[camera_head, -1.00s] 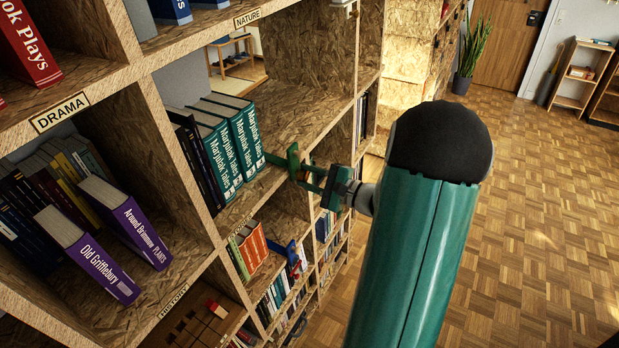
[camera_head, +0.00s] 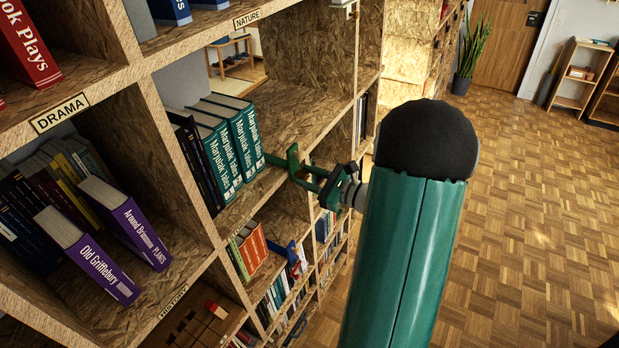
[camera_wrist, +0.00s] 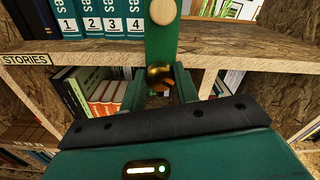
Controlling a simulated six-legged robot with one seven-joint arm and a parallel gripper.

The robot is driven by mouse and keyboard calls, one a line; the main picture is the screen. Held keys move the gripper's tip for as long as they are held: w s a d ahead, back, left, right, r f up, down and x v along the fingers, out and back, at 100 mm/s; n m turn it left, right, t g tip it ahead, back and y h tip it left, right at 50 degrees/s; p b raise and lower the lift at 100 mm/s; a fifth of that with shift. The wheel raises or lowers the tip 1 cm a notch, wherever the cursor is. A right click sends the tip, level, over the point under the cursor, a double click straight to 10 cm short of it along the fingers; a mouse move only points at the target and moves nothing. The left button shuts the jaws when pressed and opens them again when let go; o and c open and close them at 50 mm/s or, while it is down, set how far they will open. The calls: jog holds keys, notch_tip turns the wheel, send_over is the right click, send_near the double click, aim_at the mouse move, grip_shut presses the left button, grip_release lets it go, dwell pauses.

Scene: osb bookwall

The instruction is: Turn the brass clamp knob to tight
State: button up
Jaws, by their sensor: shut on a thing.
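The brass clamp knob (camera_wrist: 159,74) is in the middle of the wrist view, below the shelf edge and partly hidden between my fingers. The green clamp (camera_wrist: 162,42) stands upright across the front of the shelf board, with a round pale wooden disc (camera_wrist: 164,12) near its top. In the head view the green clamp (camera_head: 294,163) is at the shelf edge, right of the teal books. My gripper (camera_wrist: 159,86) is shut on the knob, a finger on each side. It also shows in the head view (camera_head: 318,180), where the knob is too small to make out.
Teal numbered books (camera_wrist: 100,20) stand on the shelf board (camera_wrist: 235,50) left of the clamp. More books (camera_wrist: 95,95) stand on the shelf below. In the head view, purple books (camera_head: 125,235) lean out at the left. The parquet floor (camera_head: 530,220) at the right is clear.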

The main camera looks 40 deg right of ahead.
dwell(0.4)
jog(key=o, duration=1)
jog(key=shift+c, duration=0.2)
jog(key=shift+s, duration=0.15)
jog(key=v, duration=1.3)
jog(key=shift+s+d, duration=0.15)
jog(key=shift+s, duration=0.15)
